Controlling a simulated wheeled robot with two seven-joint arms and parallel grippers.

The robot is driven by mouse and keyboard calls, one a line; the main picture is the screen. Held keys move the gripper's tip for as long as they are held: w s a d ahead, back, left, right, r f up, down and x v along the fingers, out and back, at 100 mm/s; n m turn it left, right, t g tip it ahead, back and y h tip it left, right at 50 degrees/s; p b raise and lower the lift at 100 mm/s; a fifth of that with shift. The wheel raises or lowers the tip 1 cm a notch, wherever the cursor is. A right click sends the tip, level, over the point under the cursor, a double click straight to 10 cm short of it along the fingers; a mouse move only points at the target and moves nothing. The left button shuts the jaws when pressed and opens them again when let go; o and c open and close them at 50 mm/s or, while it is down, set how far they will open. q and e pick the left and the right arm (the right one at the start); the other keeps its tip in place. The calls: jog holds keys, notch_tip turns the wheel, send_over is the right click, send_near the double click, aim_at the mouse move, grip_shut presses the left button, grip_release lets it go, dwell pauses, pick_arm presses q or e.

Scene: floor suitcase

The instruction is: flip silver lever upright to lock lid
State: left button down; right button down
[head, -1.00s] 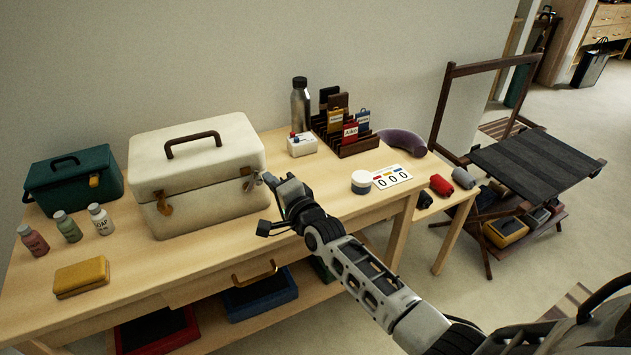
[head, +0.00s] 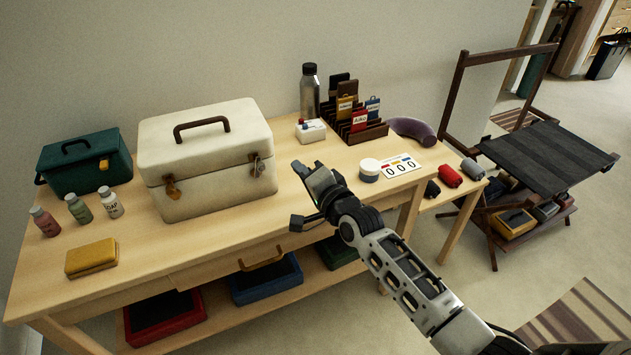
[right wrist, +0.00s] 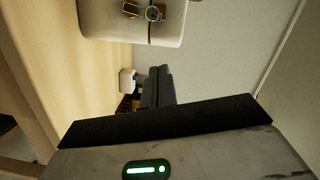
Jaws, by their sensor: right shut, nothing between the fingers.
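A cream case (head: 215,185) with a brown top handle stands on the wooden table, its lid down. A small silver lever (head: 258,167) sits at the right end of its front seam; in the right wrist view its metal fitting with a round ring (right wrist: 154,13) shows near the top. The lever is too small to tell its exact tilt. A brass-coloured latch (head: 173,188) hangs at the left end of the front. My right gripper (head: 300,168) is shut and empty, to the right of the case and apart from it; its fingers also show in the right wrist view (right wrist: 158,85).
A green box (head: 85,172), several small bottles and a yellow block (head: 91,258) are left of the case. A white jar (head: 370,170), number card (head: 398,166), card rack (head: 362,133) and steel bottle (head: 309,92) are to the right. The table front before the case is clear.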

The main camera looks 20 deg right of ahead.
jog(key=v, duration=0.5)
jog(key=shift+s+d, duration=0.1)
jog(key=shift+s, duration=0.25)
